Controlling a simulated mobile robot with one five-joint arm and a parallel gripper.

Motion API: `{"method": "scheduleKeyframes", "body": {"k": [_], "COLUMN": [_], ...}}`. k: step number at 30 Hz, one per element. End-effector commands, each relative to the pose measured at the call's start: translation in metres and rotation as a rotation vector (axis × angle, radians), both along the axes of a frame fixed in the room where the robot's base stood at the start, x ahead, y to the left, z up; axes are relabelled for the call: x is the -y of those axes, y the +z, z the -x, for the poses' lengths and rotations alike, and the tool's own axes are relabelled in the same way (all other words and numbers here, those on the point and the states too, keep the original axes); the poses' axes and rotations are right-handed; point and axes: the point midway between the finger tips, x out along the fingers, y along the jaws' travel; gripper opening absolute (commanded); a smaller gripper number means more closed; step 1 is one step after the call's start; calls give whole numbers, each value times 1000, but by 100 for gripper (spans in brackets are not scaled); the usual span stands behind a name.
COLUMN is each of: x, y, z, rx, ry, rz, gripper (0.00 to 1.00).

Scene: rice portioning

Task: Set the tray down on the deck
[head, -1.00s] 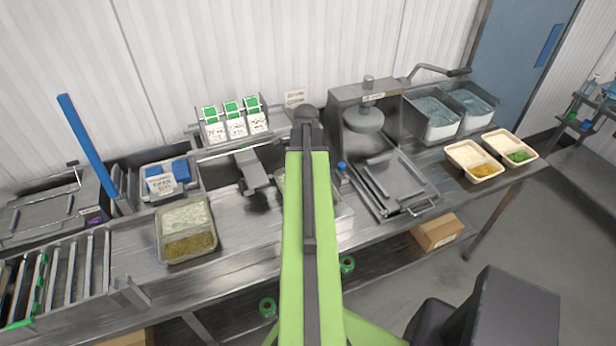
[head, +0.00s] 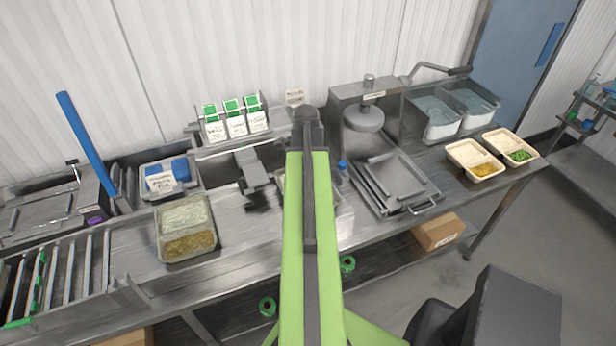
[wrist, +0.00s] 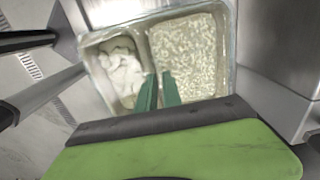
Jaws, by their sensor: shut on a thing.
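A clear tray (wrist: 232,52) with two compartments shows in the wrist view, with white rice grains in the right one and a pale lumpy food in the left one. My gripper (wrist: 159,82) has green fingers close together at the tray's near side, by the divider, and is shut on the tray. In the head view my green arm hides the gripper and most of the tray; only small parts of the tray show beside the arm. The tray is over the steel deck (head: 235,230). I cannot tell whether its underside touches it.
Another filled two-part tray (head: 160,245) stands to the left. A press (head: 360,95) with a flat plate stands to the right. Two pale trays (head: 462,152) (head: 501,137) lie farther right. A card holder (head: 233,122) stands behind. Bare steel lies between the left tray and my arm.

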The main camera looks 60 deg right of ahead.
Motion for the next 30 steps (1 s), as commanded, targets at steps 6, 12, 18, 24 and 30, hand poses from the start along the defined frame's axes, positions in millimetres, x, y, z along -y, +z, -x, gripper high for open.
{"method": "scheduleKeyframes", "body": {"k": [6,12,18,24,30], "x": [0,0,0,0,0], "y": [-2,-2,-6,-5,-5], "z": [0,0,0,0,0], "rx": [0,0,0,0,0], "ry": [0,0,0,0,0], "rz": [0,0,0,0,0], "gripper": [0,0,0,0,23]}}
